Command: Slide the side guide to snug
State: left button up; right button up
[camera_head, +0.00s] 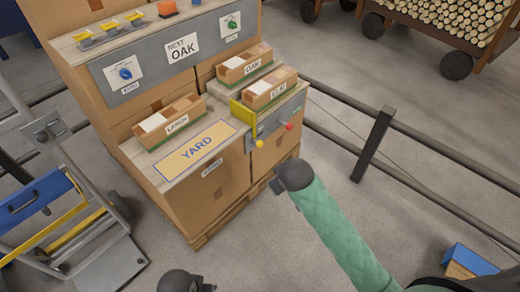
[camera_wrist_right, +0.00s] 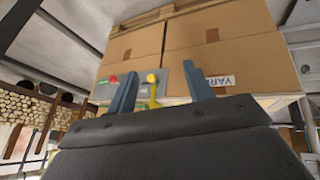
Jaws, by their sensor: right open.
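A yellow guide piece (camera_head: 241,112) stands at the left end of a grey panel (camera_head: 268,125) on the carton stack's right side. I cannot tell for sure that it is the side guide. The panel carries a yellow knob (camera_head: 259,143) and a red knob (camera_head: 288,126). My right gripper (camera_head: 278,186) is below the panel in the head view. In the right wrist view its blue fingers (camera_wrist_right: 160,90) are spread and empty, with the yellow knob (camera_wrist_right: 152,78) showing between them, apart from both. A dark end of my left arm (camera_head: 185,281) shows at the bottom edge; its fingers are unclear.
Labelled boxes OAK (camera_head: 245,64), ELM (camera_head: 270,88) and another (camera_head: 170,121) lie on the stack beside the YARD sign (camera_head: 195,150). A dark rail post (camera_head: 374,143) stands right. A blue-and-yellow cart (camera_head: 45,205) is left. Bare floor lies in front.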

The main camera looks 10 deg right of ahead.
jog(key=w+d+f+n+t+b, duration=0.2)
jog(key=w+f+b, duration=0.35)
jog(key=w, duration=0.95)
pick_arm(q)
jog(key=d+f+t+h, duration=0.1)
jog(key=d+f, duration=0.2)
jog(key=f, duration=0.9)
jog(key=d+f+t, duration=0.1)
jog(key=d+f, duration=0.1)
jog(key=f, duration=0.9)
pick_arm(e)
jog(key=n+t+y, duration=0.3)
jog(key=t+y, duration=0.3)
jog(key=y, duration=0.5)
send_near(262, 145)
jog(key=x, duration=0.3)
pick_arm(q)
jog(key=shift+w+d+f+t+h+p, duration=0.2)
jog(key=shift+w+d+t, duration=0.1)
jog(key=shift+w+t, duration=0.4)
jog(key=shift+w+d+f+t+h+p, duration=0.1)
jog(key=shift+w+d+f+t+h, duration=0.15)
jog(key=shift+w+t, duration=0.45)
jog(key=shift+w+d+f+t+h+p, duration=0.15)
jog(key=shift+w+d+t, duration=0.15)
jog(key=shift+w+t, duration=0.35)
pick_arm(e)
jog(key=shift+x, duration=3.9)
